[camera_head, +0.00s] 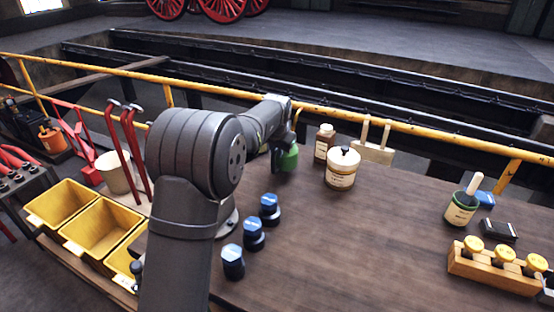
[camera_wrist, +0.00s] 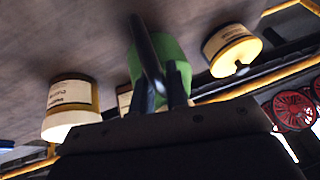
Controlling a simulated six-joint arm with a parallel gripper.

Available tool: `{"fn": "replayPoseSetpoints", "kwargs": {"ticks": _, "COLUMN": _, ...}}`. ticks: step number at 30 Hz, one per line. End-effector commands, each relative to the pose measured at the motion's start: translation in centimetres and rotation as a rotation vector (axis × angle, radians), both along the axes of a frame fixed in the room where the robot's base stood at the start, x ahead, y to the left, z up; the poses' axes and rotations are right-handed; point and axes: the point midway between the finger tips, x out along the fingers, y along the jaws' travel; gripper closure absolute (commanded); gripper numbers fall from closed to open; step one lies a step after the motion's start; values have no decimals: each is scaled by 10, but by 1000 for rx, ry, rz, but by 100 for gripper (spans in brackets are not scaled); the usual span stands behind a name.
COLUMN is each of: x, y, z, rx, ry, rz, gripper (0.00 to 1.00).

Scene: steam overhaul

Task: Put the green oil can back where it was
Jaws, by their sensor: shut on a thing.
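The green oil can (camera_head: 288,159) is at the far side of the wooden bench, partly hidden by my arm in the head view. It also shows in the wrist view (camera_wrist: 178,62), in front of the jaws, with a dark slender part across it. My gripper (camera_wrist: 161,92) is shut on the green oil can. In the head view the jaws are mostly hidden behind my arm. I cannot tell whether the can's base touches the bench (camera_head: 340,240).
Right of the can stand a brown bottle (camera_head: 324,143) and a cream lidded pot (camera_head: 341,170). Several blue-capped dark jars, one here (camera_head: 254,236), stand nearer. A yellow rail (camera_head: 400,127) runs behind. Yellow bins (camera_head: 103,228) are left. The bench's middle right is clear.

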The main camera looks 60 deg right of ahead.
Motion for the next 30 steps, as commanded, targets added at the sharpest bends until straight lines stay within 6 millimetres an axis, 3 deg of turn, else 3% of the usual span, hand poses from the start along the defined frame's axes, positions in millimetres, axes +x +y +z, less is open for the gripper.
{"fn": "replayPoseSetpoints", "kwargs": {"ticks": 6, "x": 0, "y": 0, "z": -33, "rx": 0, "ry": 1, "rz": -1, "gripper": 100}}
{"fn": "replayPoseSetpoints", "kwargs": {"ticks": 17, "x": 0, "y": 0, "z": -36, "rx": 0, "ry": 0, "rz": 0, "gripper": 100}}
{"fn": "replayPoseSetpoints", "kwargs": {"ticks": 18, "x": 0, "y": 1, "z": -38, "rx": 2, "ry": 0, "rz": -1, "gripper": 82}}
{"fn": "replayPoseSetpoints", "kwargs": {"ticks": 21, "x": 0, "y": 1, "z": -37, "rx": 2, "ry": 1, "rz": 0, "gripper": 64}}
{"fn": "replayPoseSetpoints", "kwargs": {"ticks": 30, "x": 0, "y": 0, "z": -36, "rx": 1, "ry": 1, "rz": 0, "gripper": 64}}
